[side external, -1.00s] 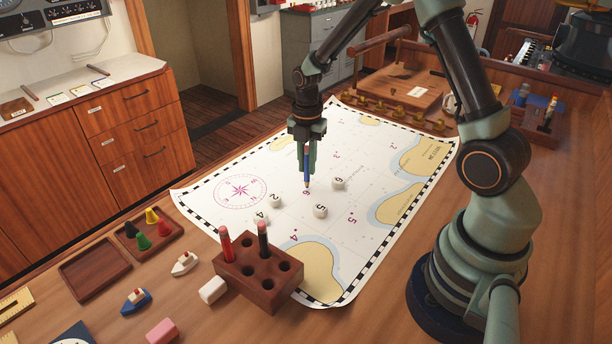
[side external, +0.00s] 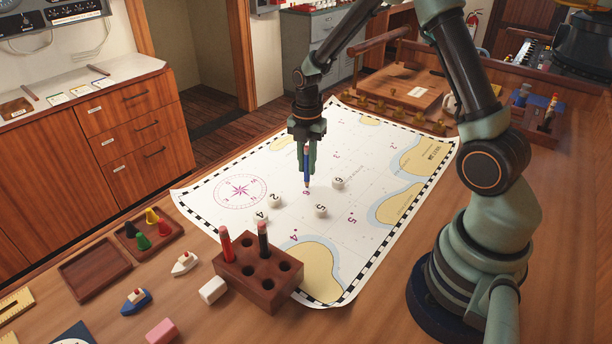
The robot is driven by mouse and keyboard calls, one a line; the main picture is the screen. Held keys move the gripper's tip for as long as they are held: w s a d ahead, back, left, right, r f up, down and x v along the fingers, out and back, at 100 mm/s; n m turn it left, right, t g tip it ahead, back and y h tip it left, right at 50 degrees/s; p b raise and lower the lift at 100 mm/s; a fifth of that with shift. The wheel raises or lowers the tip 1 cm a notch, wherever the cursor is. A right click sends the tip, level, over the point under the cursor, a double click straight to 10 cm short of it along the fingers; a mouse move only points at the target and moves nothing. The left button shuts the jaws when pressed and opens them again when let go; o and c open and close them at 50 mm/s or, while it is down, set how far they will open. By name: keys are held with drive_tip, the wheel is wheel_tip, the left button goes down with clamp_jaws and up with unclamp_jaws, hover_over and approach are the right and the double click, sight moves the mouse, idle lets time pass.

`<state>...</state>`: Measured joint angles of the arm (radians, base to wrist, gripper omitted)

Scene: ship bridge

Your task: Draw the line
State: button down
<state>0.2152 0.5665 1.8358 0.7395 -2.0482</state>
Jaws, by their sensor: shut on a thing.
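A white sea chart (side external: 262,165) with a checkered border lies on the wooden table. It bears a pink compass rose, tan islands and small numbered points. My gripper (side external: 308,158) is over the chart, shut on a blue pencil (side external: 307,172). The pencil is upright with its tip down at a numbered point; I cannot tell whether it touches the paper. White numbered weights stand on the chart: 2 (side external: 274,201), 4 (side external: 262,215), 5 (side external: 320,211) and 6 (side external: 338,183). No drawn line is clear to see.
A wooden block (side external: 258,275) with a red and a black marker stands at the chart's front edge. A white eraser (side external: 213,290), toy boats (side external: 186,263), a tray of coloured pawns (side external: 150,229) and a pink block (side external: 161,331) lie left of it.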

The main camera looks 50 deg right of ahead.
drive_tip(key=shift+s+a, duration=0.1)
drive_tip(key=shift+a, duration=0.1)
drive_tip(key=shift+s+a, duration=0.2)
drive_tip(key=shift+a, duration=0.15)
drive_tip(key=shift+a, duration=0.1)
idle(0.4)
drive_tip(key=shift+s+a, duration=0.3)
drive_tip(key=shift+a, duration=0.1)
drive_tip(key=shift+s+a, duration=0.1)
drive_tip(key=shift+a, duration=0.05)
drive_tip(key=shift+s+a, duration=0.2)
drive_tip(key=shift+a, duration=0.15)
drive_tip(key=shift+a, duration=0.15)
idle(0.4)
drive_tip(key=shift+s+a, duration=0.25)
drive_tip(key=shift+a, duration=0.1)
idle(0.3)
